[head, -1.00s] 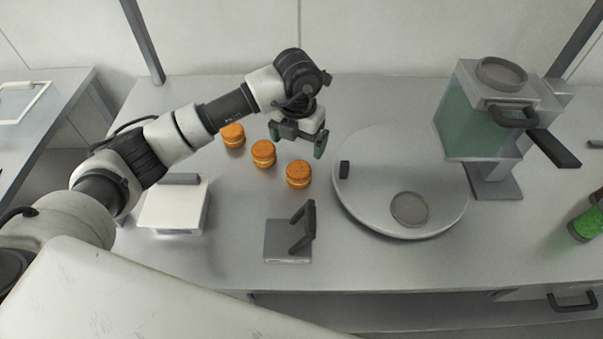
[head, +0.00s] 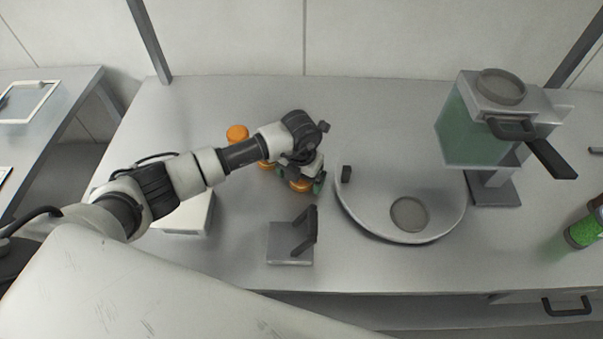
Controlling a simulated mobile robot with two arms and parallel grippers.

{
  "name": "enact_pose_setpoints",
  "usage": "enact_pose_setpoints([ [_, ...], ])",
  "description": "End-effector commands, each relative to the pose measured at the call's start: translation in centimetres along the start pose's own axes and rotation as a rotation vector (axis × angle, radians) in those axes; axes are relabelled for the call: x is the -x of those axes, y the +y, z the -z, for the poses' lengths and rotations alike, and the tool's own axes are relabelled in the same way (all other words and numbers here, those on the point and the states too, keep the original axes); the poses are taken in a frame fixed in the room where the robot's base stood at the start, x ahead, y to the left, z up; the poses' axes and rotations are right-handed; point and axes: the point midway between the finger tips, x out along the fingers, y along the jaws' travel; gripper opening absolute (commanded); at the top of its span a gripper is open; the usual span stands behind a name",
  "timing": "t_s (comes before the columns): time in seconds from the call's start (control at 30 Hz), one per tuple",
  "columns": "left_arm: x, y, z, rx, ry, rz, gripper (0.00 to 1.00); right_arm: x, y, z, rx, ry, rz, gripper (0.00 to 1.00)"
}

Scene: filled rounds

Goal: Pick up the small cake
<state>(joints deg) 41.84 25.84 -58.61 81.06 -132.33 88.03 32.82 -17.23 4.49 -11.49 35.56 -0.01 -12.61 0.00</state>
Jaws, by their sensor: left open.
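Three small orange cakes stand in a slanting row on the grey table. The back left cake (head: 237,134) shows clearly. The middle cake (head: 265,164) is partly hidden behind my left arm. The front right cake (head: 300,186) is partly covered by my left gripper (head: 301,184). The gripper is open and points down, with one green-tipped finger on each side of this cake. I cannot tell whether the fingers touch it. My right gripper is not in view.
A round white tray (head: 370,218) with a grey disc (head: 409,214) lies right of the cakes. A grey block with a dark handle (head: 290,243) stands in front. A white box (head: 186,218) is at left, a green-tanked dispenser (head: 468,128) at back right.

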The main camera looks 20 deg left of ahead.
Motion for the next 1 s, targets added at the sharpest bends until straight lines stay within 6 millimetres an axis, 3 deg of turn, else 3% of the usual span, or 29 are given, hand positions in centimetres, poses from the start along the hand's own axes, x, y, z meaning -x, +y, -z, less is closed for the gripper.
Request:
enact_pose_setpoints([
  [0.2, -0.1, 0.0, 0.0, -0.001, -0.001, 0.000, 0.95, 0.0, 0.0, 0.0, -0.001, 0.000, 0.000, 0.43],
  [0.47, -0.1, 0.0, 0.0, 0.000, -0.001, 0.000, 0.55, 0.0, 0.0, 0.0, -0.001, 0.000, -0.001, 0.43],
  [0.8, 0.2, 0.0, -0.1, 0.000, -0.002, 0.000, 0.55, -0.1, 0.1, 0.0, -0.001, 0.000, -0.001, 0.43],
  [1.0, 3.0, 0.1, -0.2, -0.001, -0.007, 0.000, 0.55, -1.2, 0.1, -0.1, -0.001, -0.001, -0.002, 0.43],
])
